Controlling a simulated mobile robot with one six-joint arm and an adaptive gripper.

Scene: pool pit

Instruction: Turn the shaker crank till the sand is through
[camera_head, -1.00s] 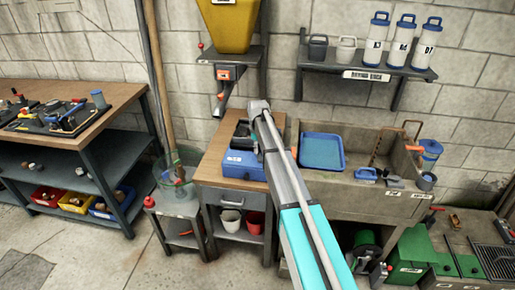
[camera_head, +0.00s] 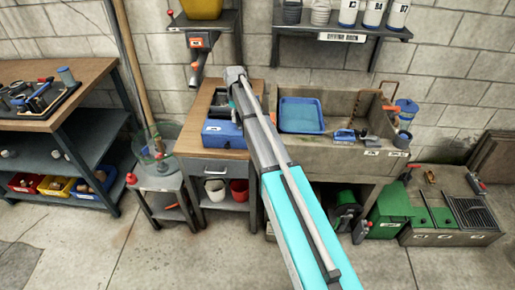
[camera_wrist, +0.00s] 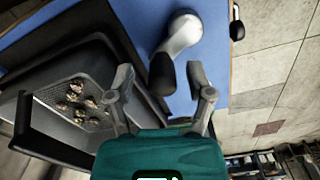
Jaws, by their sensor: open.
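The shaker is a blue box (camera_head: 222,133) on the wooden-topped cabinet in the head view, partly behind my arm. In the wrist view its blue side (camera_wrist: 145,20) carries a silver crank arm (camera_wrist: 183,33) with a black grip (camera_wrist: 162,76) at its end. A dark-framed sieve (camera_wrist: 60,80) sits beside it, with several small stones (camera_wrist: 78,100) on its mesh. My gripper (camera_wrist: 160,78) is open, its fingers apart on either side of the black grip in the picture. I cannot tell whether they touch it. Any sand left is not clear to see.
A stone sink with a blue tray (camera_head: 302,115) stands to the right of the cabinet (camera_head: 222,168). A small side table with a clear bucket (camera_head: 152,150) is on the left. A hopper shelf (camera_head: 205,22) hangs above. The floor in front is free.

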